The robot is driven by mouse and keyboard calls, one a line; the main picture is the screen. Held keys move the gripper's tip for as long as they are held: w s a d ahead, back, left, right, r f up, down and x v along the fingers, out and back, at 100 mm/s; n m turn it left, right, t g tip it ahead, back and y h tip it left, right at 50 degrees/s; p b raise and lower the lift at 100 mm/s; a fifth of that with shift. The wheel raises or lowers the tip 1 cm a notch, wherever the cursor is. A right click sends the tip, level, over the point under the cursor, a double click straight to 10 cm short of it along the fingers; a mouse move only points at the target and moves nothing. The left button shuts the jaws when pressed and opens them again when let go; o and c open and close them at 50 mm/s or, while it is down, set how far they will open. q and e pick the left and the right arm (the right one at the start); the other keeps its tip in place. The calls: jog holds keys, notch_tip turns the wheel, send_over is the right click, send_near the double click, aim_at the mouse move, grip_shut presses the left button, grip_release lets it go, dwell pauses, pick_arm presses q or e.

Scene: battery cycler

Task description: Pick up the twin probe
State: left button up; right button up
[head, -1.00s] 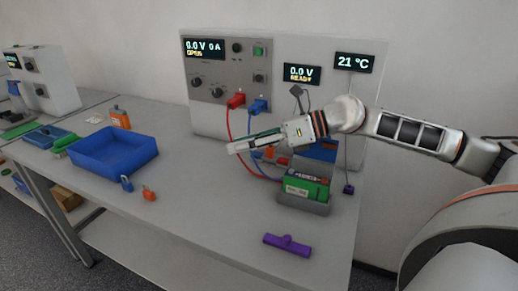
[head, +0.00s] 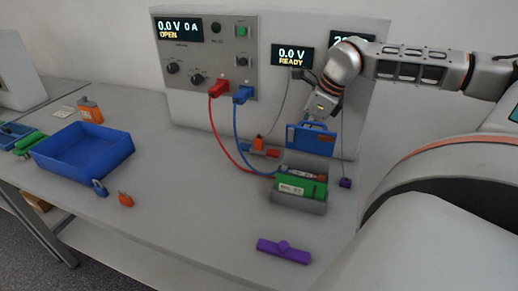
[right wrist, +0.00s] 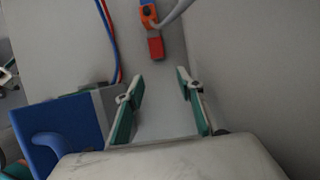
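The twin probe (head: 258,147) lies at the foot of the cycler panel. It has an orange grip on a bar with red and blue ends, and a grey cable runs up from it. In the right wrist view its orange and red part (right wrist: 153,30) shows beyond the fingertips at the top. My right gripper (right wrist: 160,79) is open and empty, with green-padded fingers apart. In the head view the right gripper (head: 320,112) points down behind the blue upright panel (head: 310,139), to the right of the probe. The panel hides its fingertips. My left gripper is not in view.
A grey holder (head: 306,207) with a green battery stands in front of the blue panel. Red and blue leads (head: 241,140) hang left of the probe. A purple piece (head: 284,251) lies near the front edge. A blue bin (head: 82,152) stands left; the bench between is mostly clear.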

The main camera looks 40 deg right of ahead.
aim_at(261, 138)
jog(key=w+a, duration=0.1)
jog(key=w, duration=0.2)
jog(key=w+a+p, duration=0.1)
jog(key=w+a, duration=0.1)
jog(key=w+a+p, duration=0.1)
jog(key=w, duration=0.2)
jog(key=shift+w+a, duration=0.3)
jog(key=shift+w, duration=0.05)
jog(key=x, duration=0.5)
jog(key=shift+d, duration=0.1)
jog(key=shift+s, duration=0.1)
jog(key=shift+c, duration=0.5)
grip_shut()
